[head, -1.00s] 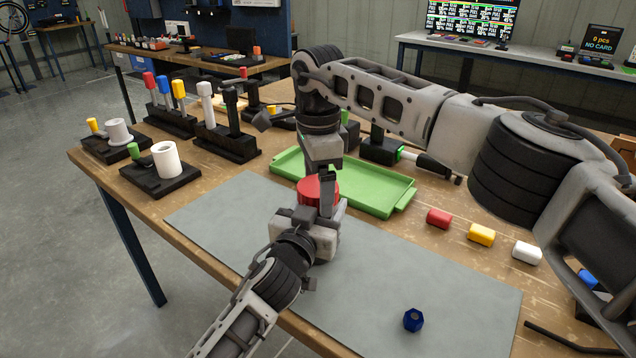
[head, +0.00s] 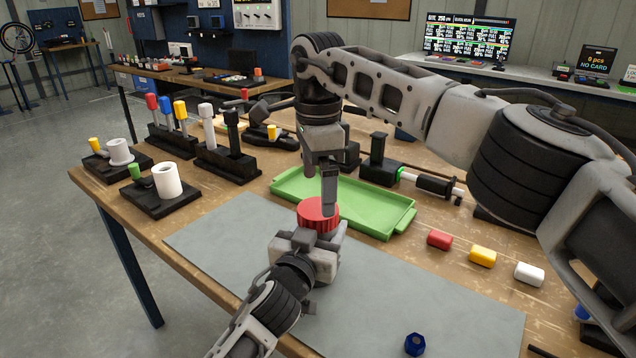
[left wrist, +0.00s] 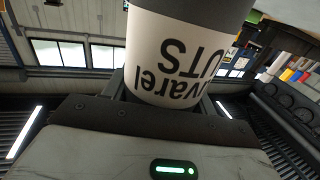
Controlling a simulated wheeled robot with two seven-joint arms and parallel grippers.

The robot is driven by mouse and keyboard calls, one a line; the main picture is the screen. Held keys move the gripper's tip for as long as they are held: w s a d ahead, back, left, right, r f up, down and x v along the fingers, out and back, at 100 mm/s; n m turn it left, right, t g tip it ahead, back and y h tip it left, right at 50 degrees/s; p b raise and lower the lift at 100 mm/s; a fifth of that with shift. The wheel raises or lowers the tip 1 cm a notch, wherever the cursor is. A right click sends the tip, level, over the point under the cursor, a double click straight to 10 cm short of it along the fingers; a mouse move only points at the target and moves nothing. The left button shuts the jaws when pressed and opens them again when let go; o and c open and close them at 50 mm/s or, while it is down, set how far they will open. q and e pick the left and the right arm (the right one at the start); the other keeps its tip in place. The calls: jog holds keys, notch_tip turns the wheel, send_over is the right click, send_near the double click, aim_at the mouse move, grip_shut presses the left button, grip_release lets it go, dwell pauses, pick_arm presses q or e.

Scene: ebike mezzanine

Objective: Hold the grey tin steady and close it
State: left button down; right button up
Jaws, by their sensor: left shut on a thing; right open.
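The grey tin (left wrist: 190,58) has a white label with black lettering and shows up close in the left wrist view. My left gripper (head: 310,248) is shut on it above the mat. In the head view the gripper hides most of the tin's body. A red ribbed lid (head: 312,213) sits at the tin's top; whether it is fully seated I cannot tell. My right gripper (head: 329,205) points down at the lid from above, open, with a finger in front of the lid. Its other finger is hard to make out.
A green tray (head: 385,222) lies just behind. Red (head: 439,240), yellow (head: 483,257) and white (head: 529,273) pieces lie to the right. A blue nut (head: 415,344) is on the grey mat (head: 225,232), whose left part is clear. Holders with tools stand at the back left.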

notch_tip(320, 180, up, 7)
jog(key=shift+f, duration=0.15)
pick_arm(q)
jog(key=shift+c, duration=2)
grip_release()
jog(key=b+v, duration=0.1)
jog(key=v, duration=1.5)
pick_arm(e)
jog(key=shift+f, duration=0.75)
